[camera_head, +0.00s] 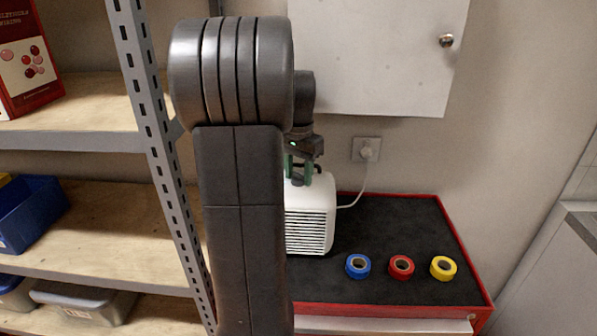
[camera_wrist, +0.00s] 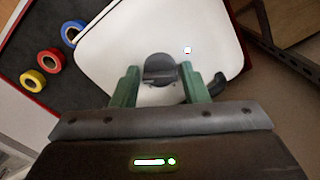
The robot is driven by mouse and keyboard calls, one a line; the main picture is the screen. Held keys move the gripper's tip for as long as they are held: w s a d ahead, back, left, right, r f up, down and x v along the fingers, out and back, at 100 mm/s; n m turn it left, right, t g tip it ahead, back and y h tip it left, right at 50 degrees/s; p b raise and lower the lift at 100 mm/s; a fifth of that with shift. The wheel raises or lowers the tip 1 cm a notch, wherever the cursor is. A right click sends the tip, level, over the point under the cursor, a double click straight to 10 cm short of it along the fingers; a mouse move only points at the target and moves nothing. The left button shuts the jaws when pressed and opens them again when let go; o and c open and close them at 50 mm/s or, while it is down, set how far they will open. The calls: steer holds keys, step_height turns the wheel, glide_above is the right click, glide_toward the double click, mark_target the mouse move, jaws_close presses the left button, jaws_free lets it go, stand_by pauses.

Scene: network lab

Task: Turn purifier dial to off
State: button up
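The white purifier (camera_head: 310,215) stands on a dark-topped red cabinet, partly hidden behind my arm in the head view. In the wrist view its white top (camera_wrist: 115,38) fills the upper middle. The dark round dial (camera_wrist: 158,68) sits on that top, with a raised bar across it. A small pale light (camera_wrist: 187,50) shows up and right of the dial. My gripper (camera_wrist: 160,82) is open, its two green fingers on either side of the dial's lower part. I cannot tell whether they touch it. In the head view my gripper (camera_head: 299,172) is just above the purifier.
Blue (camera_head: 358,266), red (camera_head: 401,267) and yellow (camera_head: 443,268) tape rolls lie on the cabinet top (camera_head: 400,225) to the right. A white cord runs to a wall outlet (camera_head: 366,149). A metal shelf (camera_head: 150,140) stands left, and a wall cabinet (camera_head: 380,60) hangs above.

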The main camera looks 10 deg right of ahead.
steer(key=c, duration=0.6)
steer(key=shift+o, duration=0.2)
steer(key=shift+n, duration=0.3)
steer(key=n+p, duration=0.2)
steer(key=n, duration=0.2)
steer(key=shift+r+n, duration=0.1)
steer(key=shift+n, duration=0.2)
steer(key=n+p, duration=0.1)
steer(key=n, duration=0.4)
steer(key=shift+p, duration=0.3)
steer(key=n+p, duration=0.1)
steer(key=n, duration=0.5)
steer(key=shift+n, duration=0.4)
steer(key=n, duration=0.6)
steer(key=shift+p, duration=0.4)
